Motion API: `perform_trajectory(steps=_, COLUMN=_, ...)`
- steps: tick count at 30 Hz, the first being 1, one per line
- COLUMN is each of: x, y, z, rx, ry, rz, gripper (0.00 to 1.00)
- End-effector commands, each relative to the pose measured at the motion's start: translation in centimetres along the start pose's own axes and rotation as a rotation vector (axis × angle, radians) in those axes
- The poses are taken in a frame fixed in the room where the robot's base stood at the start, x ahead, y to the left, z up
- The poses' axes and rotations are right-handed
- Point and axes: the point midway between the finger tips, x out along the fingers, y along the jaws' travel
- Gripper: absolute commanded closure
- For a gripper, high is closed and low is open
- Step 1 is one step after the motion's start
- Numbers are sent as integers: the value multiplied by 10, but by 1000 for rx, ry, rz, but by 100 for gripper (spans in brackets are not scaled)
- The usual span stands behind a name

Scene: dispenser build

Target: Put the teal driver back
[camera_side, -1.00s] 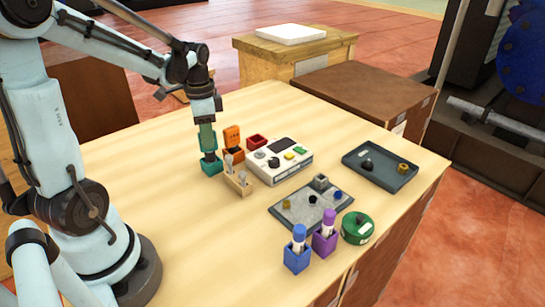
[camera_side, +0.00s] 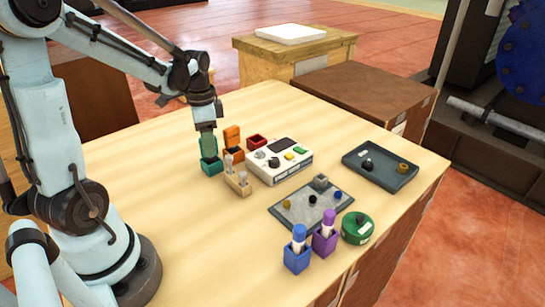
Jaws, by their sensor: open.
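The teal driver (camera_side: 208,147) stands upright with its lower end inside the teal holder (camera_side: 212,168), and only its handle shows above the rim. My gripper (camera_side: 206,130) is directly above the handle, pointing down, with its jaws open around or just at the handle's top. Whether the fingers still touch the handle is too small to tell.
An orange holder with an orange piece (camera_side: 232,139) and a wooden block with pale pegs (camera_side: 238,184) stand close to the teal holder. A red box (camera_side: 256,141), a white device (camera_side: 294,167), and a dark tray (camera_side: 345,158) lie to the right. The front-left tabletop is clear.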

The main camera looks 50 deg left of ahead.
Motion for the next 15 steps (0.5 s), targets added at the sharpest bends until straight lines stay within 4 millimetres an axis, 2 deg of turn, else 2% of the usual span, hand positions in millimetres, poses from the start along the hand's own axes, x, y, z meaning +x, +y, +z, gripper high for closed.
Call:
perform_trajectory(steps=7, x=-14, y=0, z=0, rx=0, ry=0, rz=0, gripper=50)
perform_trajectory(steps=15, x=-55, y=0, z=0, rx=0, ry=0, rz=0, gripper=50)
